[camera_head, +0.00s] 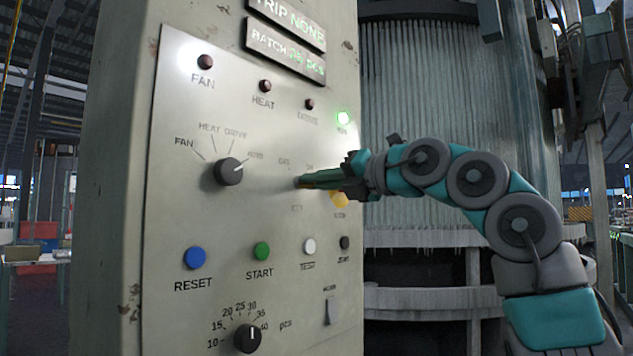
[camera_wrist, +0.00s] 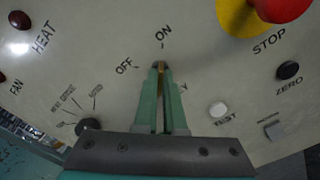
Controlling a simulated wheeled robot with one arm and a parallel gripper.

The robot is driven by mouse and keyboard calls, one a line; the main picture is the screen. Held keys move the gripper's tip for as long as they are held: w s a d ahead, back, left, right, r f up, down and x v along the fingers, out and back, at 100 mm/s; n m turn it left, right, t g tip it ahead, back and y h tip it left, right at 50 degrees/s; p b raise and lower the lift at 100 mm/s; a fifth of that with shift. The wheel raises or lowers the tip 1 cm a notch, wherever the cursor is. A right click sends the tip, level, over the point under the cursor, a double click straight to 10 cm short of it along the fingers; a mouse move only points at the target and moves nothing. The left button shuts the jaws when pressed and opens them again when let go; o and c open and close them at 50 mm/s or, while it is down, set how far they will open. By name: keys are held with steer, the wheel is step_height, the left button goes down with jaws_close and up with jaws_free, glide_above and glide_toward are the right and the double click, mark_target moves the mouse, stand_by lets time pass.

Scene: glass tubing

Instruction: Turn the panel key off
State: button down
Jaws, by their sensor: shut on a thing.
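The panel (camera_head: 215,110) is a pale plate with labels, lamps, buttons and knobs on a grey cabinet. My gripper (camera_head: 301,182) reaches in from the right, fingertips at the panel between the selector knob and the yellow stop-button base. In the wrist view my green fingers (camera_wrist: 159,70) are closed around the small brass-coloured panel key (camera_wrist: 161,68). The ON label (camera_wrist: 163,33) lies straight ahead of the fingertips and the OFF label (camera_wrist: 124,66) to their left. The fingers and the visible sliver of key line up roughly with ON. In the head view, the key is hidden by the fingers.
The red stop button (camera_wrist: 284,8) sits on a yellow base just right of the key. The selector knob (camera_head: 229,172) is to the left. Blue reset (camera_head: 195,258), green start (camera_head: 262,251) and white test (camera_head: 309,246) buttons sit below. The run lamp (camera_head: 344,118) glows green.

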stand_by(0.4)
steer(key=shift+n+p, duration=0.95)
steer(key=shift+n, duration=8.05)
steer(key=c, duration=1)
jaws_free()
steer(key=shift+s, duration=0.1)
